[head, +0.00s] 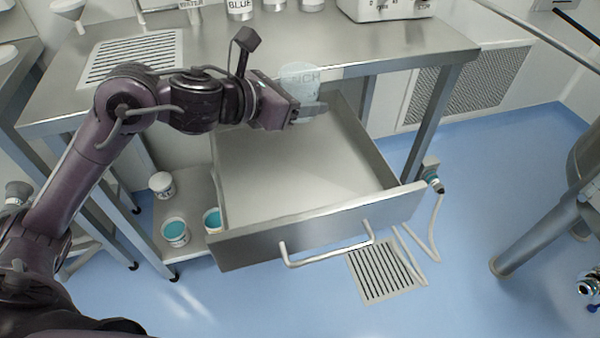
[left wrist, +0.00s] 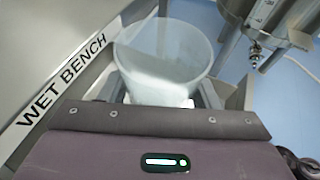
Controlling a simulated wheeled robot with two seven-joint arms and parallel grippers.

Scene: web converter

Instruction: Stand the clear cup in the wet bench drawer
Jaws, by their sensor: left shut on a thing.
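The clear cup (head: 299,78) is a see-through tumbler with faint lettering. My left gripper (head: 308,112) is shut on it, and the cup looks roughly upright above the back part of the open drawer. In the left wrist view the cup (left wrist: 163,62) stands beyond the gripper's edge, and the fingertips are mostly hidden. The wet bench drawer (head: 300,168) is pulled out and looks empty, with a bar handle on its front. The bench (head: 400,45) carries a "WET BENCH" label (left wrist: 62,82) in the left wrist view. My right gripper is not in view.
Several bottles and a white box (head: 385,8) stand at the back of the bench top. White tubs with blue contents, such as one tub (head: 175,232), sit on a low shelf left of the drawer.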

